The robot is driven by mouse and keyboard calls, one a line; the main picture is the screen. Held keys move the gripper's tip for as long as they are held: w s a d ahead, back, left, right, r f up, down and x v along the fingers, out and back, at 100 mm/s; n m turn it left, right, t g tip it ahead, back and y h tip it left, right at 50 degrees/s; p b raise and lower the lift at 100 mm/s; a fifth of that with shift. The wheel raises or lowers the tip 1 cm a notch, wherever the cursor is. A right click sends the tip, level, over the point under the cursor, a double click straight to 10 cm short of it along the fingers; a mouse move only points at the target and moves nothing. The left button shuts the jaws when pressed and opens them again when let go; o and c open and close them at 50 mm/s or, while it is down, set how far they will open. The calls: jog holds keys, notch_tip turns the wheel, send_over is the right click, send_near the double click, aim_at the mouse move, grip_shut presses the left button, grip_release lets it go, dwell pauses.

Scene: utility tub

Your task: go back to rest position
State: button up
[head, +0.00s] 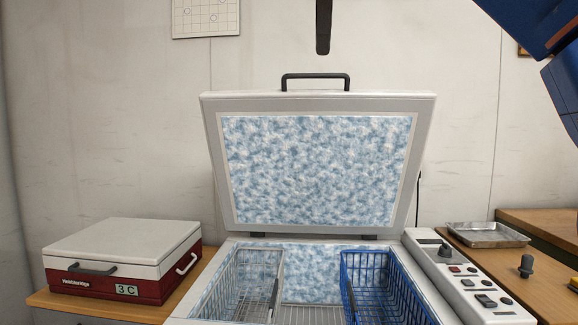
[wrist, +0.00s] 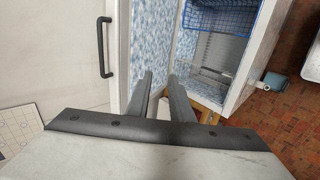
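My gripper (wrist: 162,76) shows in the wrist view as two dark parallel fingers with a clear gap and nothing between them, so it is open and empty. It points toward the open chest freezer (head: 419,279) from a distance and touches nothing that I can see. In the head view a slim dark piece hangs down at the top centre, above the lid handle; it looks like a finger of my gripper seen edge-on. The freezer lid (head: 427,140) stands raised, leaning back, with its black handle (head: 316,76) at the top. My blue arm links show at the upper right.
Inside the freezer are a grey wire basket (head: 233,273) and a blue wire basket (head: 364,258). A red-and-white case (head: 120,235) stands on the left table. A metal tray (head: 486,235) and a dark knob-like object (head: 526,266) are on the right.

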jog(key=d+f+m+g, duration=0.1)
jog(key=d+f+m, duration=0.1)
jog(key=d+f, duration=0.5)
jog(key=d+f+m+g, duration=0.1)
jog(key=d+f+m, duration=0.2)
jog(key=f, duration=0.9)
jog(key=d+f+m+g, duration=0.1)
jog(key=d+f+m, duration=0.1)
jog(key=d+f, duration=0.5)
jog(key=s+d+f+m, duration=0.2)
jog(key=s+f, duration=0.3)
jog(key=f, duration=0.8)
jog(key=s+d+f+m+g, duration=0.1)
jog(key=s+f+m, duration=0.3)
jog(key=f, duration=0.8)
jog(key=s+d+f+m, duration=0.3)
jog(key=s+f, duration=0.3)
jog(key=f, duration=0.7)
jog(key=shift+f+m+g+y, duration=0.35)
jog(key=shift+m+g+y, duration=0.05)
